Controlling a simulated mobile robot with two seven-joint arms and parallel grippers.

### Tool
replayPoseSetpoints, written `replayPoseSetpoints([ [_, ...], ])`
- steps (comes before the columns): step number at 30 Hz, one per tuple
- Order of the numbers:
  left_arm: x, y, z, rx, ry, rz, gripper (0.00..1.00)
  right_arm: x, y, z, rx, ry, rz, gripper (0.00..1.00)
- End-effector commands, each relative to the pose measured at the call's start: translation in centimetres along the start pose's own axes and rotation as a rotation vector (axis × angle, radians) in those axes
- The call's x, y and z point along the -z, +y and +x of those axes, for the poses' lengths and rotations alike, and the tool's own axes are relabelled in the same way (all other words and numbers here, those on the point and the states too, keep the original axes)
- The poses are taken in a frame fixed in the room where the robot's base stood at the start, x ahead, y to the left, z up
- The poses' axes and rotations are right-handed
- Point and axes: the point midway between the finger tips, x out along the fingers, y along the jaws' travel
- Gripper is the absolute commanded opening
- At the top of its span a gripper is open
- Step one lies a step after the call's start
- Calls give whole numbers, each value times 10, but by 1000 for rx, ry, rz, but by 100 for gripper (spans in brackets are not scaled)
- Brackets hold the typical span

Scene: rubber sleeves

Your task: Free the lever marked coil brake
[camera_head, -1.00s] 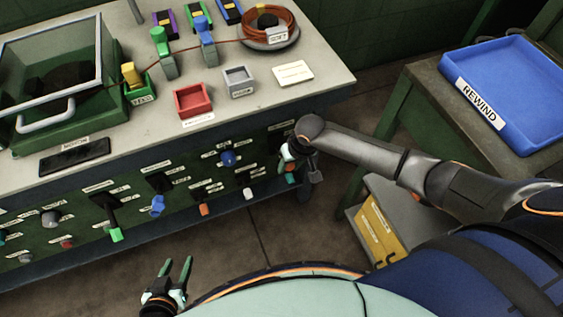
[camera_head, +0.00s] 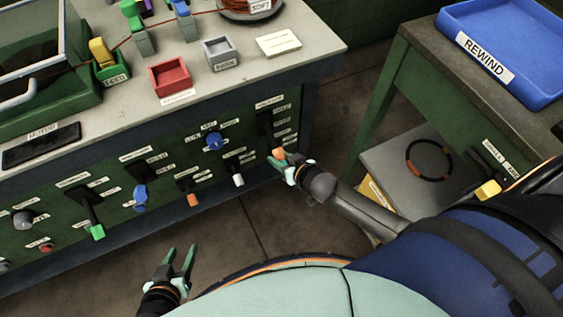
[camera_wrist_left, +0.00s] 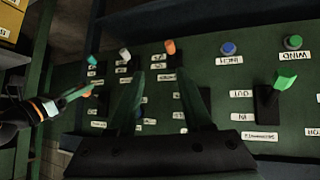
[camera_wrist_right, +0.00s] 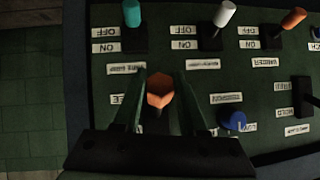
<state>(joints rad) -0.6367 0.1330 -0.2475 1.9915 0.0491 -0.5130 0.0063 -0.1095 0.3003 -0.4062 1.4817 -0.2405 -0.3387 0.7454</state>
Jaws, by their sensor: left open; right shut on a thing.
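An orange-handled lever (camera_head: 279,153) sits at the right end of the green panel, below a black slot plate. My right gripper (camera_head: 289,164) is shut on this handle. In the right wrist view the orange handle (camera_wrist_right: 160,88) lies between the two fingers (camera_wrist_right: 159,95), beside a partly hidden label ending in "EE". The labels around this lever are too small or blurred to read as coil brake. My left gripper (camera_head: 181,250) is open and empty in front of the panel, low and to the left. Its spread fingers also show in the left wrist view (camera_wrist_left: 158,75).
Nearby are a blue knob (camera_head: 214,142), a white switch (camera_head: 238,180), an orange switch (camera_head: 192,199) and a teal switch (camera_wrist_right: 132,13). A green-tipped lever (camera_head: 97,231) is further left. A side table holds a blue tray (camera_head: 480,70); a ring (camera_head: 409,160) lies on its shelf.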

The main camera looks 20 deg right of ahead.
Motion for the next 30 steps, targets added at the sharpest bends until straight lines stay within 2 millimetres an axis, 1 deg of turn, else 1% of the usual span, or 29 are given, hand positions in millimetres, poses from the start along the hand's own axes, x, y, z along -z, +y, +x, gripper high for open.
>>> replayPoseSetpoints([
  [1,-3,1,8,-6,6,4,50,-6,2,6,-1,20,3,0],
  [7,-1,2,15,-12,17,16,50,-6,3,10,5,82,-6,0],
  [17,-12,-3,11,-3,3,14,50,-3,3,11,8,111,-12,0],
  [24,-12,-3,11,-2,3,14,50,-2,3,11,8,111,-12,0],
  [25,-12,-3,11,-2,3,14,50,-2,3,11,8,111,-13,44],
  [30,-12,-3,12,-2,3,15,50,-3,2,11,9,110,-13,64],
])
